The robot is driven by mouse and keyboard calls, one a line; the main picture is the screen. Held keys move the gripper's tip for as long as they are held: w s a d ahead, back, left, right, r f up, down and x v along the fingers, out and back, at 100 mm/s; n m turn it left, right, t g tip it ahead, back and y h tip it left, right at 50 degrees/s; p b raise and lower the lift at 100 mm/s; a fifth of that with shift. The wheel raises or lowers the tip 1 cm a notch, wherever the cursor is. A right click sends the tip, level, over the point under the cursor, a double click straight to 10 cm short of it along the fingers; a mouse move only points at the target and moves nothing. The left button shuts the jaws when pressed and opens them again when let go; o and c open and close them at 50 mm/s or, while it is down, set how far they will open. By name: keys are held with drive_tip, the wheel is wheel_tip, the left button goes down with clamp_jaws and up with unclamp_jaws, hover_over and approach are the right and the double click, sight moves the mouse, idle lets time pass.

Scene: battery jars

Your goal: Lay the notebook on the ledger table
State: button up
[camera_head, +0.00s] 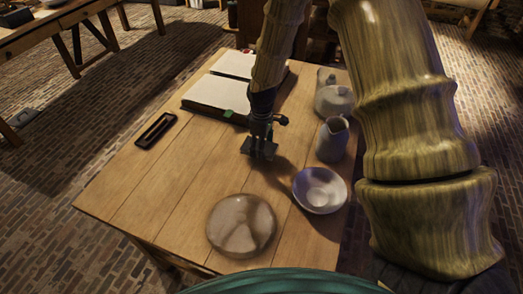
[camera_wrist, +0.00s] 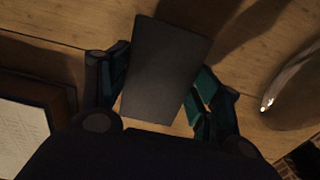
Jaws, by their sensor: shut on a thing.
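My gripper (camera_head: 261,138) points down over the middle of a wooden table (camera_head: 150,190) that bears an open ledger (camera_head: 212,92). In the wrist view my gripper (camera_wrist: 160,95) is shut on a dark grey, flat rectangular notebook (camera_wrist: 165,70), with a finger at each side. In the head view the notebook (camera_head: 260,153) shows as a small dark shape at the fingertips, to the right of and nearer than the ledger. I cannot tell whether it touches the tabletop.
A dark pen tray (camera_head: 156,130) lies at the left. A white bowl (camera_head: 319,190), a grey jug (camera_head: 332,139) and a lidded pot (camera_head: 333,95) line the right side. A round dish (camera_head: 241,225) sits at the near edge.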

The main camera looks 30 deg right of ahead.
drive_tip(key=shift+s+f, duration=0.45)
drive_tip(key=shift+f, duration=0.25)
drive_tip(key=shift+w+f, duration=0.25)
drive_tip(key=shift+f, duration=0.5)
drive_tip(key=shift+s+r, duration=0.15)
drive_tip(key=shift+c, duration=0.5)
drive_tip(key=o, duration=1.1)
drive_tip(key=shift+f, duration=0.2)
drive_tip(key=shift+o, duration=0.2)
wheel_tip(320, 180, up, 12)
drive_tip(key=b, duration=0.1)
drive_tip(key=shift+r, duration=0.2)
